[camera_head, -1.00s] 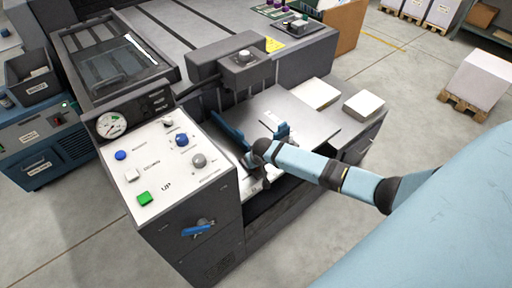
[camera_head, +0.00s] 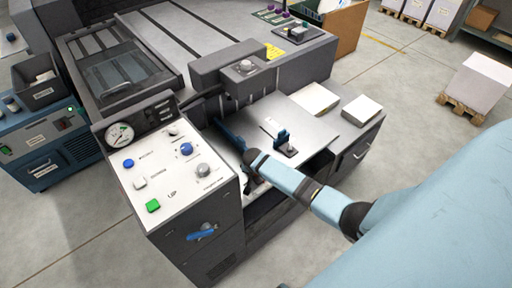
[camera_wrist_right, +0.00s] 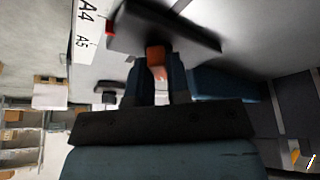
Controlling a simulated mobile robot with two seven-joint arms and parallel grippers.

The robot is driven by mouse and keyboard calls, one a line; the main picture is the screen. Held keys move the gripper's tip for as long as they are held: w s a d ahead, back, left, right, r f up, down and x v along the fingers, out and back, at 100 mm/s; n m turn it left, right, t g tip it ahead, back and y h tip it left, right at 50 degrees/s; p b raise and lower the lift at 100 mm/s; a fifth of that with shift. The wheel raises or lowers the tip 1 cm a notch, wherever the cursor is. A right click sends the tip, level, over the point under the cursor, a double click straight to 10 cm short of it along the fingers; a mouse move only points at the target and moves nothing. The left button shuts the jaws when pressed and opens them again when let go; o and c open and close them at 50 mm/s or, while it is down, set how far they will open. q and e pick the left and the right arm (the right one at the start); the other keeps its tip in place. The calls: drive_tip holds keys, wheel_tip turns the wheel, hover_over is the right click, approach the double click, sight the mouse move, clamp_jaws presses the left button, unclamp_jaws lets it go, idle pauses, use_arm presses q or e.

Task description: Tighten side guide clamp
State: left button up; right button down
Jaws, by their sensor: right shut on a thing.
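In the right wrist view the fingers of my right gripper (camera_wrist_right: 157,82) are closed around a small orange-brown knob (camera_wrist_right: 156,57). The knob projects from a dark block (camera_wrist_right: 165,28), which lies beside a white scale strip (camera_wrist_right: 85,25) marked A4 and A5. In the head view my right arm reaches from the right to the feed table's near edge (camera_head: 247,160); its fingers and the knob are hidden there. My left gripper is not in view.
A white control panel (camera_head: 168,180) with buttons and a gauge stands left of the feed table, with a blue lever (camera_head: 202,234) below. A dark overhanging head (camera_head: 233,70) is behind the table. Paper stacks (camera_head: 315,98) lie at its far right.

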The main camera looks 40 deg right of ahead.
idle(0.3)
drive_tip(key=c, duration=1.1)
unclamp_jaws()
drive_tip(key=shift+r, duration=0.1)
wheel_tip(320, 180, up, 20)
drive_tip(key=shift+f+p, duration=0.1)
drive_tip(key=shift+p, duration=0.45)
